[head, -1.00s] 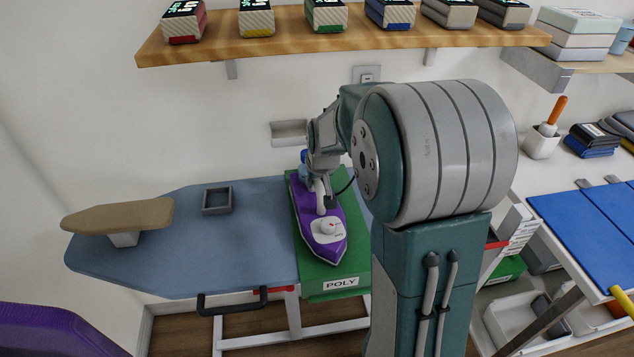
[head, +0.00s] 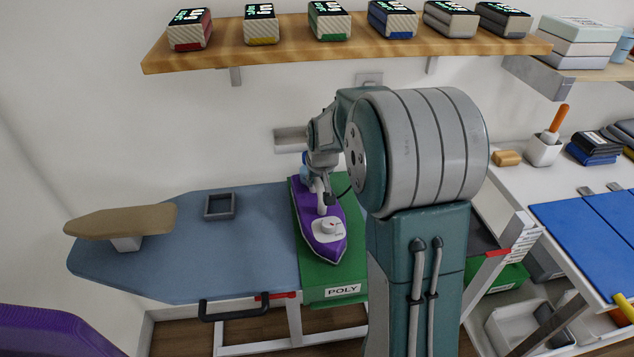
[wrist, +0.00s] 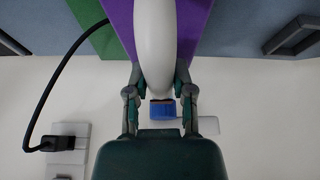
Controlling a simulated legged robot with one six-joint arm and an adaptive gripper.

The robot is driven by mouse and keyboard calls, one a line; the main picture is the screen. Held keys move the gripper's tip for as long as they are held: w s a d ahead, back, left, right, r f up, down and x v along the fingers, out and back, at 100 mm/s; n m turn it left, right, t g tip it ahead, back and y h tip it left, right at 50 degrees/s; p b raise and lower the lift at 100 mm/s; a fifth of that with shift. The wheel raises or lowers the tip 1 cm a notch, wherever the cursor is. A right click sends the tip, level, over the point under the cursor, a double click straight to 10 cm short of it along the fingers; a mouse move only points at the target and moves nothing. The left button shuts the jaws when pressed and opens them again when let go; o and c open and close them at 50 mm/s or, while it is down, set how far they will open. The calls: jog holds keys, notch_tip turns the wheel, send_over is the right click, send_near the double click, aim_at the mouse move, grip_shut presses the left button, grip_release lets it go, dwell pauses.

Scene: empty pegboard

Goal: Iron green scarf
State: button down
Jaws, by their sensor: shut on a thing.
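The green scarf (head: 325,277) lies across the blue ironing board (head: 250,245), with a white "POLY" label at its front edge. The purple iron (head: 318,239) with a white dial sits on the scarf, its pointed end toward the front. My gripper (head: 321,192) is at the back end of the iron. In the wrist view my gripper (wrist: 158,85) is shut around the iron's white handle (wrist: 154,45), a finger on each side. My arm hides part of the scarf's right side and the board behind it.
A dark square frame (head: 219,206) and a tan sleeve board (head: 120,221) are on the left of the board. A black cord (wrist: 55,85) runs to a wall socket (wrist: 70,143). A shelf (head: 340,47) with several boxes hangs above. A white table with blue panels (head: 590,220) stands right.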

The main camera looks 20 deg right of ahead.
aim_at(320, 188)
jog(key=shift+r, duration=0.25)
jog(key=shift+s+a, duration=0.1)
jog(key=shift+s, duration=0.55)
jog(key=shift+s+a, duration=0.1)
jog(key=shift+s, duration=0.2)
jog(key=shift+s+a+f, duration=0.1)
jog(key=shift+s+a, duration=0.2)
jog(key=shift+s, duration=0.6)
jog(key=shift+w, duration=0.1)
